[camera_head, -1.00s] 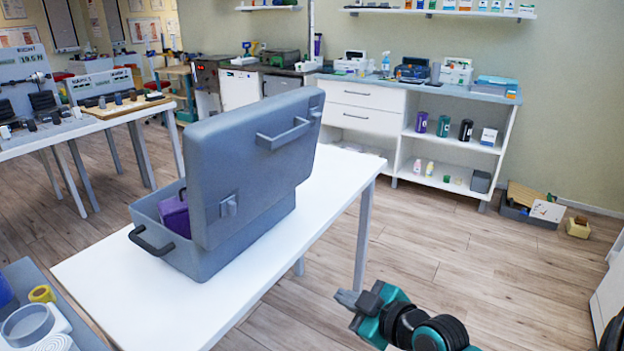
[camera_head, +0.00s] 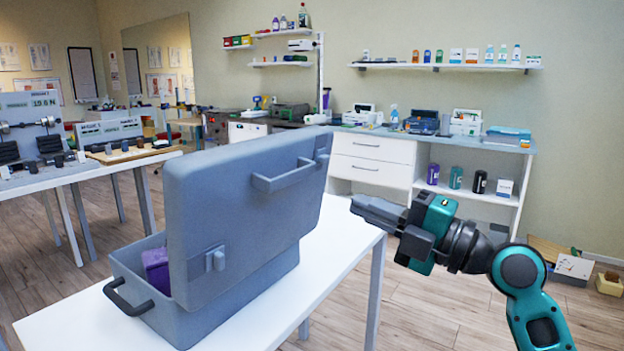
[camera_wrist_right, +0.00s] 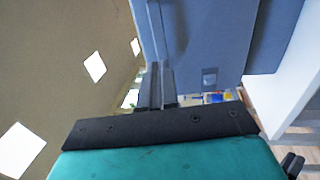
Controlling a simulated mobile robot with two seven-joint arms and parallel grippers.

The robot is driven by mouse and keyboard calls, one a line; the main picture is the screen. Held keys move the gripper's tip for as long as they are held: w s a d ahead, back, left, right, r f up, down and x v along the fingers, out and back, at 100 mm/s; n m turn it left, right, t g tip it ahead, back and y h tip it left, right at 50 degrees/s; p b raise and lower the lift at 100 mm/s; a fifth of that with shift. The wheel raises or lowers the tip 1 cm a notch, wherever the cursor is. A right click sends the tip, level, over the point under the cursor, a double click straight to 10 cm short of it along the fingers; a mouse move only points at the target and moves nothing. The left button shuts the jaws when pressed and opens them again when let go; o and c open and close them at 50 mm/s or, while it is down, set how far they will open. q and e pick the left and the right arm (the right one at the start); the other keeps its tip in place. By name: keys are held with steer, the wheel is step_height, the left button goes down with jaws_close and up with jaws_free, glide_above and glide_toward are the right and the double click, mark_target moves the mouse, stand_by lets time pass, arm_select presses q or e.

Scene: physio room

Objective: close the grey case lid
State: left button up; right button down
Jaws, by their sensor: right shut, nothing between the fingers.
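The grey case (camera_head: 200,318) stands on a white table (camera_head: 345,240). Its lid (camera_head: 245,205) is open and stands nearly upright, with a handle and a latch on the side facing me. A purple thing (camera_head: 156,268) lies inside the case at the left. In the right wrist view the closed fingers (camera_wrist_right: 155,85) show in front of the blue-grey lid (camera_wrist_right: 215,40). My left gripper is not in view.
A white cabinet (camera_head: 372,165) with drawers and shelves stands against the back wall. Another table (camera_head: 75,172) with equipment stands at the left. The floor right of the white table is open.

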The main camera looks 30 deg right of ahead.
mark_target(296, 177)
steer(key=p+x, duration=0.2)
steer(key=x, duration=0.7)
steer(key=shift+p, duration=0.4)
steer(key=shift+w+a, duration=0.15)
steer(key=shift+w, duration=0.35)
steer(key=shift+r, duration=0.1)
